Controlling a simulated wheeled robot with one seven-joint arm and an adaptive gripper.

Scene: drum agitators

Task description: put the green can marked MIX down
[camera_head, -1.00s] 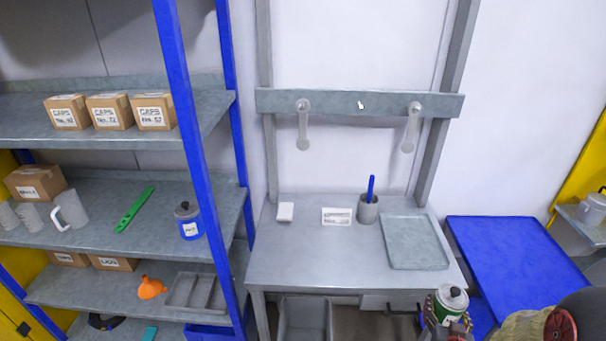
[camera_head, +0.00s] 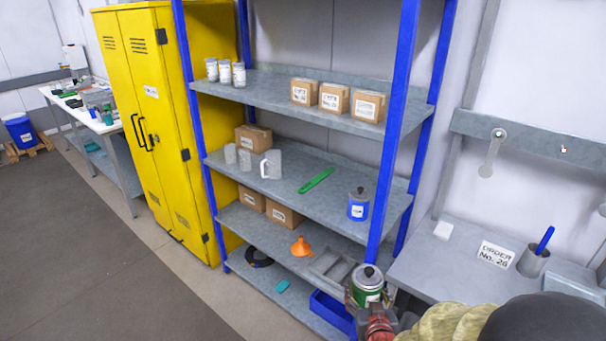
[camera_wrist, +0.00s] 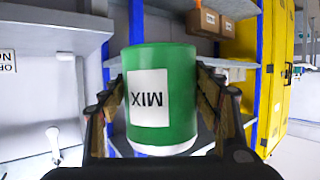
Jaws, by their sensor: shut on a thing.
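The green can marked MIX (camera_head: 368,288) has a grey lid with a dark knob and is held in front of the shelf unit in the head view. In the wrist view the can (camera_wrist: 176,100) fills the middle, its white MIX label upside down. My gripper (camera_head: 366,303) is shut on the can, with one finger on each side of its body. In the wrist view my gripper (camera_wrist: 165,110) shows both fingers against the can. The can is in the air, apart from the shelves.
The blue-posted shelf unit (camera_head: 290,172) holds boxes, beakers, a green tool (camera_head: 317,180) and a blue can (camera_head: 358,204). A grey bench (camera_head: 440,268) with an order card (camera_head: 495,254) and pen cup (camera_head: 532,262) stands right. A yellow cabinet (camera_head: 165,120) stands left; open floor (camera_head: 90,220) lies beyond.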

